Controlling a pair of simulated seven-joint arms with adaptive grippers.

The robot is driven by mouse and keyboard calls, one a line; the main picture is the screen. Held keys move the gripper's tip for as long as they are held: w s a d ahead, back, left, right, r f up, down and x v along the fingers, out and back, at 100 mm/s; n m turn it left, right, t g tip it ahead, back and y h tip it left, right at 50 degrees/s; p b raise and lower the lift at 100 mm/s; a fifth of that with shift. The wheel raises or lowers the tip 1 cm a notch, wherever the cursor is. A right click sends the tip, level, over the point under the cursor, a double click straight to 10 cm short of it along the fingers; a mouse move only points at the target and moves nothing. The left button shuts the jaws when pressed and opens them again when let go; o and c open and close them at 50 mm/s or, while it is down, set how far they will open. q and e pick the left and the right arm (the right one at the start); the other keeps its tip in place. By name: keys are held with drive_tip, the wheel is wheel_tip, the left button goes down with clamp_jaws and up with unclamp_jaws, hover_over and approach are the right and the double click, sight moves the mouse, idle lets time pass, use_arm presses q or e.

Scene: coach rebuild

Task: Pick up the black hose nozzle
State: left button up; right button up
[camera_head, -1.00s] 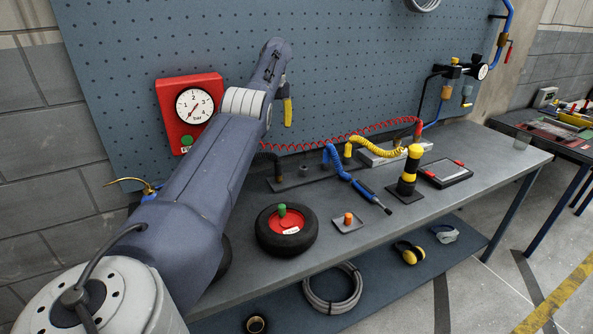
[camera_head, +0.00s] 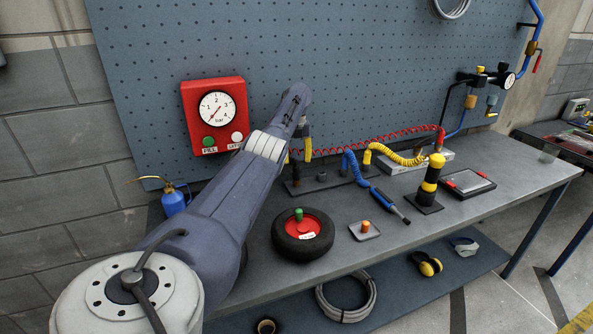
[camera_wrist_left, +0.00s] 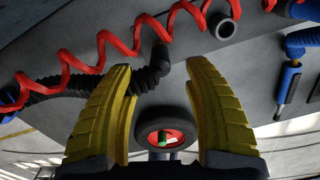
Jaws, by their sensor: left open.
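The black hose nozzle (camera_wrist_left: 150,78) is a ribbed, bent black piece in the left wrist view, lying beyond and between my yellow fingertips. In the head view it is mostly hidden behind my left arm and gripper, with a dark part (camera_head: 295,172) showing at the stand plate. My left gripper (camera_head: 307,148) is low over the back of the bench. In the left wrist view my left gripper (camera_wrist_left: 160,72) is open, with one finger on each side of the nozzle's bent end. Whether the fingers touch it cannot be told. My right gripper is not in view.
A red coiled hose (camera_wrist_left: 105,50) crosses close by the nozzle. The blue hose (camera_head: 352,165), yellow hose (camera_head: 395,157) and yellow-black post (camera_head: 430,182) stand to the right. A wheel (camera_head: 287,245) and a small tray (camera_head: 358,234) lie in front. A red gauge box (camera_head: 190,105) is on the pegboard.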

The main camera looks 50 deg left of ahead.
sight(296, 166)
use_arm(q)
drive_tip(key=shift+s+d+f, duration=0.1)
drive_tip(key=shift+d+f, duration=0.05)
drive_tip(key=shift+f, duration=2.8)
clamp_jaws()
